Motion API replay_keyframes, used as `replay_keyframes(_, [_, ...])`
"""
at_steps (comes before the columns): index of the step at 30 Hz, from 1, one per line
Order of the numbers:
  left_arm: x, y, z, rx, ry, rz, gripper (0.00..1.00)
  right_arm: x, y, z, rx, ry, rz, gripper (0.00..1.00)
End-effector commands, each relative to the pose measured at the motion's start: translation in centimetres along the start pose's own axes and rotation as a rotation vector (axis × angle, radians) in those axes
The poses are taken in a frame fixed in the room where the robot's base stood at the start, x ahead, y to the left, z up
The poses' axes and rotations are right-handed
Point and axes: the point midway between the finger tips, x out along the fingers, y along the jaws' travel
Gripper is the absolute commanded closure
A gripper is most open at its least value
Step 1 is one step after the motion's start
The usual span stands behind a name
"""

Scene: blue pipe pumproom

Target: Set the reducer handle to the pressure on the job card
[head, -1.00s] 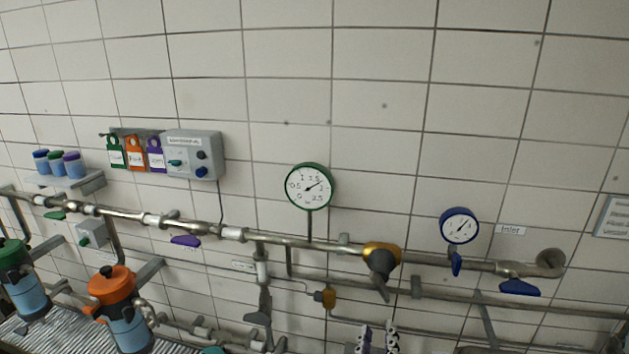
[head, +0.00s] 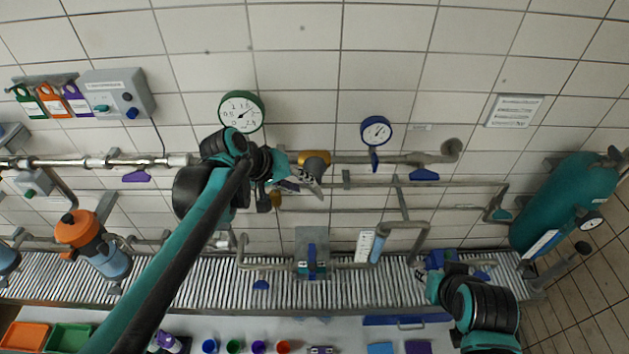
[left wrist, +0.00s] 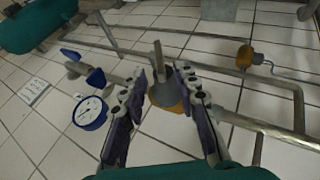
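The reducer, with a gold cap (head: 314,157) and a grey body, sits on the upper pipe; it also shows in the left wrist view (left wrist: 168,97). Its grey bar handle (left wrist: 158,58) stands up between the fingers of my left gripper (left wrist: 166,74). That gripper is open, one finger on each side; contact is not clear. In the head view my left gripper (head: 298,180) partly covers the reducer. The green-rimmed gauge (head: 241,111) has its needle toward upper right. A white sheet (head: 515,110) hangs at right, its text unreadable. My right gripper (head: 435,268) is low at right.
A blue-rimmed gauge (head: 376,131) and a blue valve handle (head: 425,174) are right of the reducer. An orange-topped filter (head: 80,230) stands at left and a teal tank (head: 565,205) at right. Lower pipes run above a slatted grating (head: 190,285).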

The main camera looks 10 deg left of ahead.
Motion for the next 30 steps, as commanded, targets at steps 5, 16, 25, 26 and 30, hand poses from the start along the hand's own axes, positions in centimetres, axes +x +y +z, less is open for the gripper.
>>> replay_keyframes(5, [2.6,0.0,0.1,0.003,-0.002,0.001,0.7,0.1,0.0,0.1,0.0,0.0,-0.002,0.7])
replay_keyframes(16, [7.3,0.0,0.1,0.003,-0.001,0.0,0.7,0.2,-0.1,0.1,0.0,0.001,-0.001,0.7])
replay_keyframes(25, [7.5,-0.1,0.1,0.002,0.0,-0.001,0.7,0.2,-0.1,0.1,0.0,0.001,-0.001,0.7])
replay_keyframes(26, [7.5,-0.1,0.1,0.002,0.0,-0.001,0.78,0.2,-0.1,0.1,0.0,0.001,-0.001,0.7])
replay_keyframes(30, [7.5,0.0,0.1,0.002,0.0,-0.001,1.0,0.2,-0.1,0.1,0.0,0.001,-0.001,0.7])
